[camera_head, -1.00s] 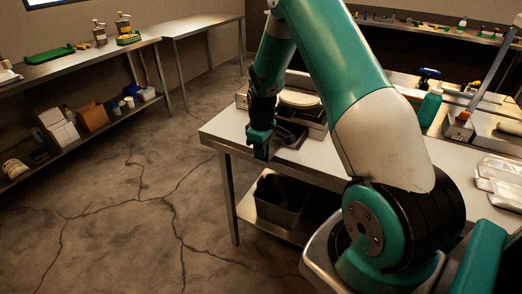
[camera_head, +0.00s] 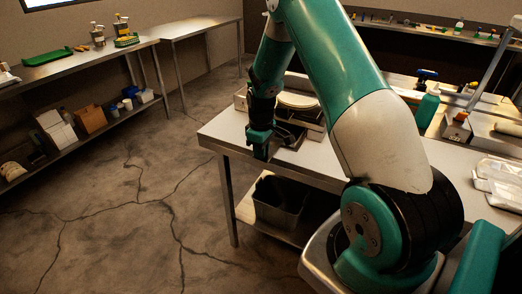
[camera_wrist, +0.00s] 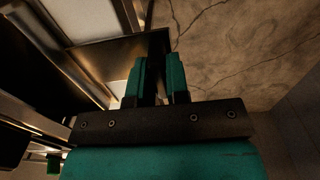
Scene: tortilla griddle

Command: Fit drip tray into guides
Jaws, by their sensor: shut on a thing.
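My gripper (camera_head: 259,146) points down at the left end of the steel table, beside the griddle unit (camera_head: 312,113) with its pale round plate (camera_head: 298,100). A dark, shallow drip tray (camera_head: 290,134) lies low at the front of the unit, just right of my gripper. In the wrist view, my gripper's green fingers (camera_wrist: 158,78) are shut on a dark part of the drip tray (camera_wrist: 115,60). The tray extends left from the fingers toward metal rails (camera_wrist: 85,72). The guides are not clear, and I cannot tell whether the tray is in them.
The steel table (camera_head: 228,132) has a shelf below with a dark bin (camera_head: 280,200). A bench (camera_head: 75,63) stands at the far left. The cracked floor between is clear.

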